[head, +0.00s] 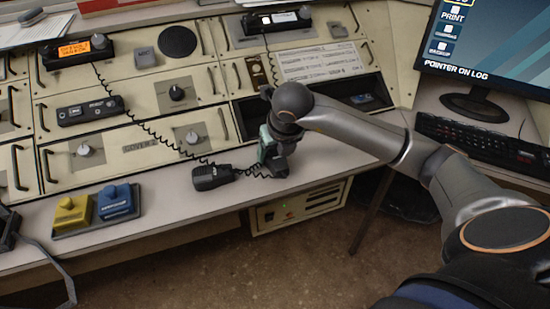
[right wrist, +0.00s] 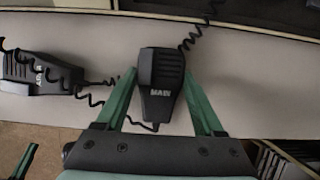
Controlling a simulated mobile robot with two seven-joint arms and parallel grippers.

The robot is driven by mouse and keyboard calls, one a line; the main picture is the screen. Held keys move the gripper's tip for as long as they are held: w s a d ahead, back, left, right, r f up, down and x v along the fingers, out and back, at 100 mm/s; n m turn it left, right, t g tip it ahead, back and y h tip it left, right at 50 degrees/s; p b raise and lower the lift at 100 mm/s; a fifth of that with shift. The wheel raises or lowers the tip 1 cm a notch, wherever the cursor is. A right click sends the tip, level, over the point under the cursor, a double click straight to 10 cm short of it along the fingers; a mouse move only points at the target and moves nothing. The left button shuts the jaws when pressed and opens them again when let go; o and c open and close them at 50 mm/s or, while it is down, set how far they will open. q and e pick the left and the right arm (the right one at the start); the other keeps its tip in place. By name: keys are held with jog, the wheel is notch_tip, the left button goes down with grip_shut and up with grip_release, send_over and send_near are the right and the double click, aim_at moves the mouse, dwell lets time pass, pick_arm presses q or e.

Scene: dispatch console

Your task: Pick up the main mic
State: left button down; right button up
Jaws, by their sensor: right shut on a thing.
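The main mic (right wrist: 161,82) is a black hand mic marked MAIN. In the right wrist view it sits upright between the two green fingers of my right gripper (right wrist: 160,98), which is shut on it over the desk edge. In the head view my right gripper (head: 271,160) is at the front of the desk, and it hides most of this mic. A coiled cord runs up from the mic. A dark green finger-like part, seemingly of my left gripper (right wrist: 24,161), shows at the lower left of the right wrist view; its opening cannot be told.
A second black mic (head: 212,176) lies on the desk to the left, its coiled cord crossing the console to the orange-lit radio (head: 75,52). Yellow (head: 72,212) and blue (head: 114,199) blocks sit on a dark tray farther left. A keyboard (head: 480,140) and monitor stand right.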

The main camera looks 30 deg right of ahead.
grip_shut()
jog(key=shift+r, duration=0.15)
